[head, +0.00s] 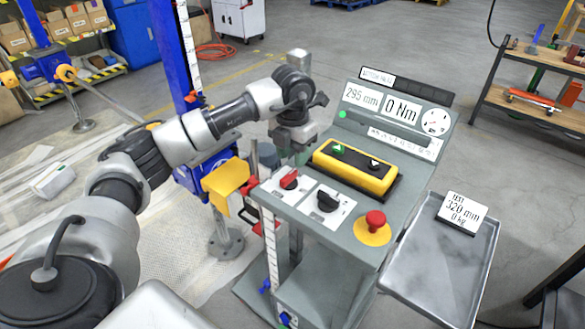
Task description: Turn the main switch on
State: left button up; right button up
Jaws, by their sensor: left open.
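A grey control console (395,165) stands in the middle of the head view. On its lower left are two rotary knobs on white plates: a red one (289,181) and a black one (327,200). The plate labels are too small to read, so I cannot tell for sure which is the main switch. My left gripper (291,146) points down behind the red knob, at the console's far left edge, apart from the knob. It is open and I see nothing in it; its fingertips are partly unclear. My right gripper is out of view.
A red mushroom button (375,219) on a yellow base sits right of the knobs. A yellow box with arrow buttons (355,167) lies behind them. A metal tray (436,262) with a display card (460,213) juts out at right. A blue screw jack (205,165) stands at left.

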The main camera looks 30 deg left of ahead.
aim_at(292, 171)
pick_arm(q)
notch_tip(292, 171, up, 6)
jog(key=shift+b, duration=0.4)
jog(key=shift+s, duration=0.1)
